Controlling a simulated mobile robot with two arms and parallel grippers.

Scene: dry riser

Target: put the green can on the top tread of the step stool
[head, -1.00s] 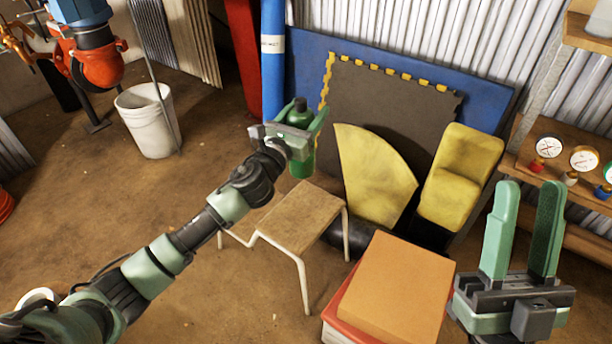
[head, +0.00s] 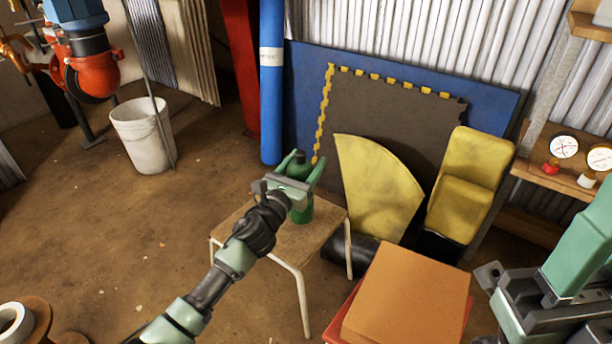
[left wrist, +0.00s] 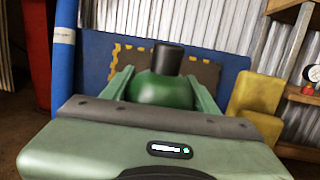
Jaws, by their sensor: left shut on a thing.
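The green can (head: 302,208), bottle-shaped with a dark cap, is upright in my left gripper (head: 299,178). The left gripper is shut on it, with a finger on each side. In the left wrist view the can's rounded shoulder and dark cap (left wrist: 168,60) show between the fingers; its lower part is hidden. In the head view the can is over the wooden top of the stool (head: 320,231), which has white legs. I cannot tell whether its base touches the wood. My right gripper (head: 585,240) is partly cut off at the right edge and seems empty.
Orange and red boxes (head: 411,292) are stacked right of the stool. Behind stand a yellow wedge (head: 376,185), a yellow block (head: 470,185), a dark mat (head: 390,110) and a blue panel (head: 490,100). A white bucket (head: 140,135) stands left on open floor.

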